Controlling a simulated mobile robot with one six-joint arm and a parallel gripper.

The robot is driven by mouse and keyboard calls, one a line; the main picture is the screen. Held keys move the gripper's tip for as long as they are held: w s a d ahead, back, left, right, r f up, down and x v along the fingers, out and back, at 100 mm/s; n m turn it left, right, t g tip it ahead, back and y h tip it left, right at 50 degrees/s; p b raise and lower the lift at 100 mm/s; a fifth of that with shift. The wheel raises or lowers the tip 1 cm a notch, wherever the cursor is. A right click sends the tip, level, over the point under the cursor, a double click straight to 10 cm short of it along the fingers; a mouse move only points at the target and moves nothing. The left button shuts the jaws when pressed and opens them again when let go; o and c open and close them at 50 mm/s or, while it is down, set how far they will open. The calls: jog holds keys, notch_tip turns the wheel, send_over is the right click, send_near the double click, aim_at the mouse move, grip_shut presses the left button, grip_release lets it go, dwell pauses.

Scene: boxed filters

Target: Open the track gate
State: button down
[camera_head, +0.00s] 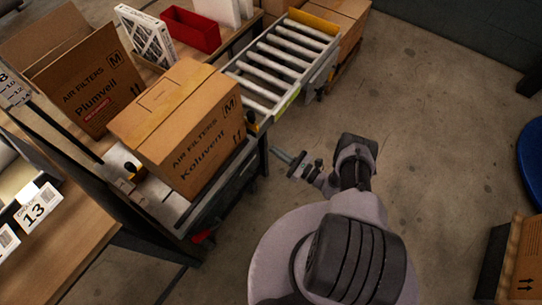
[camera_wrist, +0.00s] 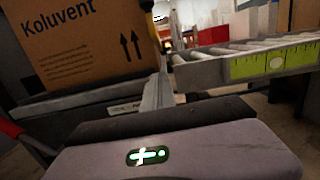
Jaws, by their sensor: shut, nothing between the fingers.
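The roller track (camera_head: 282,66) runs away from the box stand, with a yellow bar at its far end. At its near end, beside the Koluvent box (camera_head: 190,125), is a small yellow-and-black part (camera_head: 251,121); I cannot tell if it is the track gate, or whether a gate is open or shut. My gripper (camera_head: 279,155) is shut and empty, in front of the stand's right side, apart from the box. In the wrist view my fingers (camera_wrist: 158,92) point forward between the Koluvent box and the track's side rail (camera_wrist: 235,66), partly hiding the gap there.
An open Plumvell box (camera_head: 90,85), a pleated filter (camera_head: 146,38) and a red bin (camera_head: 190,30) are at the back left. A wooden table (camera_head: 65,245) is at front left.

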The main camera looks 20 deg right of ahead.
aim_at(255, 124)
jog(key=w+a+r, duration=0.4)
jog(key=w, duration=0.2)
jog(key=shift+a+r+b, duration=0.15)
jog(key=shift+r+b, duration=0.25)
jog(key=shift+b, duration=0.05)
jog(key=shift+g+h, duration=0.5)
jog(key=shift+g, duration=0.1)
jog(key=r+p, duration=0.3)
jog(key=r, duration=0.1)
jog(key=w+r+p, duration=0.1)
jog(key=r+p, duration=0.2)
jog(key=r, duration=0.1)
jog(key=a+r+p, duration=0.1)
jog(key=r+p, duration=0.3)
jog(key=shift+w+a+r, duration=0.1)
jog(key=shift+w, duration=0.2)
